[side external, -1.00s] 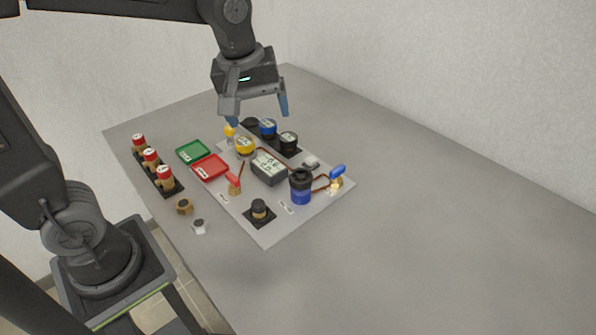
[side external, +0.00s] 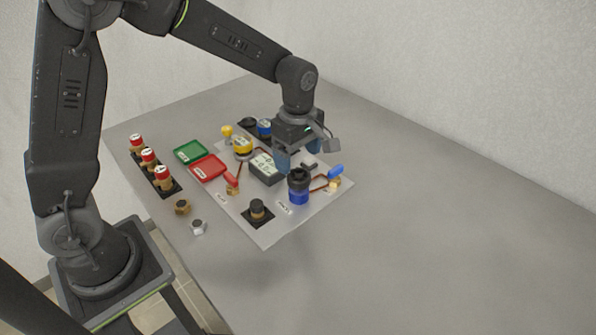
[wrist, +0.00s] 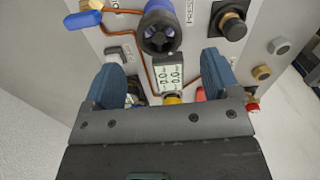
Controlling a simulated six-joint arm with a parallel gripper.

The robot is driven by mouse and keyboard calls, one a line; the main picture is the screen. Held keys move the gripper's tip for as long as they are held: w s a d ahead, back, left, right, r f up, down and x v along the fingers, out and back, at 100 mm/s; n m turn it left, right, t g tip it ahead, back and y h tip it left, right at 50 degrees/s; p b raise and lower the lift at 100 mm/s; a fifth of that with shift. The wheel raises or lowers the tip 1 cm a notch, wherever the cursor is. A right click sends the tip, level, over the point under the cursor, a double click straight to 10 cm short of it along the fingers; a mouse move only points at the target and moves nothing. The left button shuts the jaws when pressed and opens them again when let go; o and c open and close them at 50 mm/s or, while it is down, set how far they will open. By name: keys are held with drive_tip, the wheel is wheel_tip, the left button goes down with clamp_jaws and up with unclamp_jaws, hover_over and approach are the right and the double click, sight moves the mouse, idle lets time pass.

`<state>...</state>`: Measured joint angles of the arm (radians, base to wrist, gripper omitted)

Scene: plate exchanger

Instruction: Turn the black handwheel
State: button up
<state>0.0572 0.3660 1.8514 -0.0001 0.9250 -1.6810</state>
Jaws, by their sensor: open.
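The black handwheel (side external: 299,177) sits on top of an upright blue body (side external: 298,197) on the light panel (side external: 272,232). In the wrist view the handwheel (wrist: 160,34) shows from above as a dark lobed wheel, beyond my fingertips. My gripper (side external: 297,160) is open, with blue fingers, above the panel and just behind the handwheel in the side view. In the wrist view the open fingers (wrist: 162,58) stand either side of a grey display box (wrist: 168,75), with nothing between them. I see no contact with the handwheel.
A blue-handled valve (side external: 335,171) and copper pipes stand close right of the handwheel. A black-based knob (side external: 256,208) is to its front left. Red (side external: 208,168) and green (side external: 190,151) trays lie left. The table right of the panel is clear.

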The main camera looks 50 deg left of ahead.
sight(298, 174)
drive_tip(key=shift+f, duration=2.65)
drive_tip(key=shift+c, duration=0.4)
drive_tip(key=c, duration=0.8)
drive_tip(key=shift+c, duration=0.2)
